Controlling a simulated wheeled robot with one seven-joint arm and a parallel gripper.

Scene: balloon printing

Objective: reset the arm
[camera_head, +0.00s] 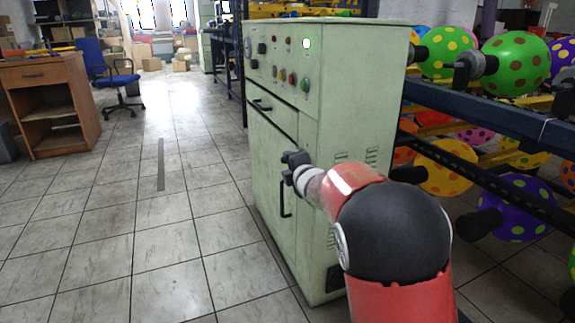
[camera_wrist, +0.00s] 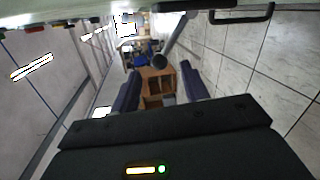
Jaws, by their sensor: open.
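My gripper (camera_head: 290,168) is at the end of my red and black arm, in front of the pale green control cabinet (camera_head: 284,148) in the head view. It is close to the cabinet's door side, near the long door handle (camera_head: 285,192); I cannot tell whether it touches. In the wrist view my gripper (camera_wrist: 158,88) shows two dark fingers spread apart with nothing between them. The cabinet's face runs along the top of that view, with a dark handle (camera_wrist: 245,17). The cabinet's upper panel carries several buttons and lamps (camera_head: 290,78), one glowing white.
A rack with dark blue rails (camera_head: 480,108) holding several dotted balloons (camera_head: 515,65) stands right of the cabinet. A wooden desk (camera_head: 45,100) and a blue chair (camera_head: 108,70) are at the left. The tiled floor (camera_head: 140,220) between is clear.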

